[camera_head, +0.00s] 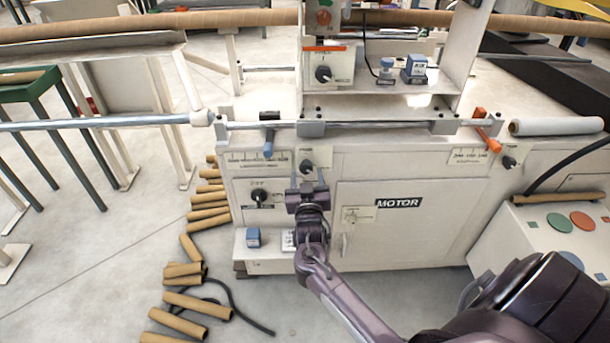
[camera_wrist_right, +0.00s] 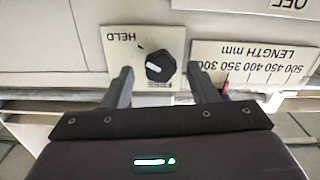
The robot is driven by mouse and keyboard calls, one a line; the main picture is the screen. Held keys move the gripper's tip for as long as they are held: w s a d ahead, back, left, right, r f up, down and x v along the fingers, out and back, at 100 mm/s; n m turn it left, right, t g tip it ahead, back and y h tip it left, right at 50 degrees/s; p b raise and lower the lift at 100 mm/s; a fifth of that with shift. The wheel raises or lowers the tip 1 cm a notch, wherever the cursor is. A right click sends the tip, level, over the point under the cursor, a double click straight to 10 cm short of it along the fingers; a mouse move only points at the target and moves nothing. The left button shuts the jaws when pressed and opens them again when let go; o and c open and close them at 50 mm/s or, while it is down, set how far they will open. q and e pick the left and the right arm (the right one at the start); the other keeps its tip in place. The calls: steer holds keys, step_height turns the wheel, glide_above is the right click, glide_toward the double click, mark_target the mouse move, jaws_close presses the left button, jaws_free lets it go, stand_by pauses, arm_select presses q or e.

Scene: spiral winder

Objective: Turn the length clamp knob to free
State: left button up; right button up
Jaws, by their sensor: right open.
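The length clamp knob (camera_head: 307,166) is a black round knob on a small pale plate on the machine's front, left of centre. In the right wrist view the knob (camera_wrist_right: 160,66) lies between the lines of my two fingertips, with clear room on both sides. Its white mark points toward the left of that view, on the side of the HELD label (camera_wrist_right: 125,43). The lower label on the plate is mostly hidden. My right gripper (camera_head: 307,190) is open and empty, in front of and just below the knob; it also shows in the wrist view (camera_wrist_right: 161,80). My left gripper is out of view.
A length scale (camera_head: 255,163) is beside the knob. Another knob (camera_head: 260,196) is on the panel lower left. The MOTOR door (camera_head: 395,230) is to the right. Cardboard tubes (camera_head: 198,302) litter the floor at left.

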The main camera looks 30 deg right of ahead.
steer(key=shift+x, duration=0.8)
steer(key=c, duration=1)
